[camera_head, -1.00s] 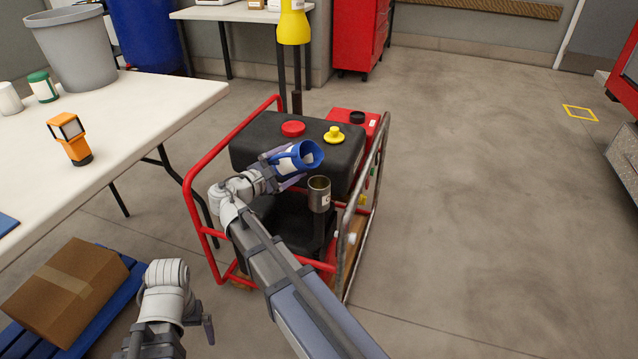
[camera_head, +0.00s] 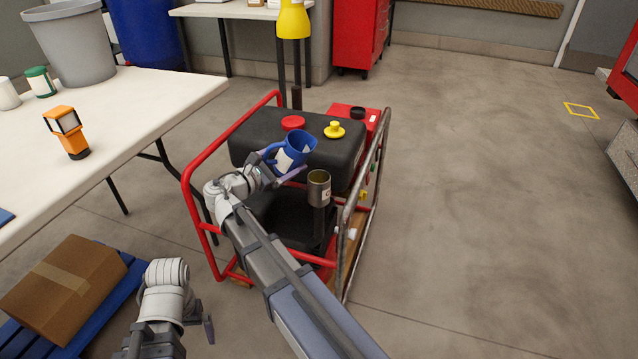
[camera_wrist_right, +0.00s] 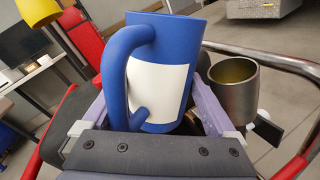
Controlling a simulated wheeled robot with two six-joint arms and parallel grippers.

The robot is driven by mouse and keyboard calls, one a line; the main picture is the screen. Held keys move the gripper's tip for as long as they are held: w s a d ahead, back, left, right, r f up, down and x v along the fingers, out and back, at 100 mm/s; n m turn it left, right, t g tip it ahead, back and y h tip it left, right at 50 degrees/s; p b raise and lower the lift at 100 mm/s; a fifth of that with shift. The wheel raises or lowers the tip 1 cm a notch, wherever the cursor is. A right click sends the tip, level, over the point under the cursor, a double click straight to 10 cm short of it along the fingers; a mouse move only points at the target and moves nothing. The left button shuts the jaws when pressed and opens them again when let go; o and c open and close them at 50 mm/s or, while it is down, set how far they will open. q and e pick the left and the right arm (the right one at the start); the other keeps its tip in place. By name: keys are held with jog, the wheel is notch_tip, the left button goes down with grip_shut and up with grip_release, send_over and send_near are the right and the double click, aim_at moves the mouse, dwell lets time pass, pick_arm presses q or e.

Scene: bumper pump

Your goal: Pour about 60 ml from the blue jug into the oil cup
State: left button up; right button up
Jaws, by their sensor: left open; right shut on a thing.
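The blue jug (camera_head: 291,155) has a white label and a handle. My right gripper (camera_head: 280,174) is shut on the jug and holds it above the pump, to the left of and a little higher than the oil cup. The jug stands near upright, slightly tilted. In the right wrist view the jug (camera_wrist_right: 180,50) sits between the two fingers. The oil cup (camera_head: 319,189) is a grey metal cup with a small label; in the right wrist view the cup (camera_wrist_right: 236,95) shows a yellowish inside. My left gripper (camera_head: 208,328) is open and empty at lower left.
The pump has a black tank with a red cap (camera_head: 293,123) and a yellow cap (camera_head: 334,130), inside a red tube frame (camera_head: 193,205). A white table (camera_head: 150,105) with an orange device (camera_head: 68,135) stands at left. A cardboard box (camera_head: 65,285) lies below it.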

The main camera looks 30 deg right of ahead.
aim_at(278, 171)
jog(key=f+b, duration=0.1)
jog(key=f+n+b, duration=0.1)
jog(key=f+b, duration=0.1)
jog(key=shift+w+a+f+n, duration=0.2)
jog(key=shift+w+f+n, duration=0.1)
jog(key=shift+w+f, duration=0.1)
jog(key=shift+w+a+n+h, duration=0.15)
jog(key=shift+w+n+h, duration=0.15)
jog(key=shift+n, duration=0.4)
jog(key=shift+w+a+f+n+b, duration=0.1)
jog(key=shift+n+b, duration=0.3)
jog(key=shift+n, duration=0.2)
jog(key=shift+w+a+f+n+b, duration=0.1)
jog(key=shift+n+b, duration=0.3)
jog(key=shift+n, duration=0.2)
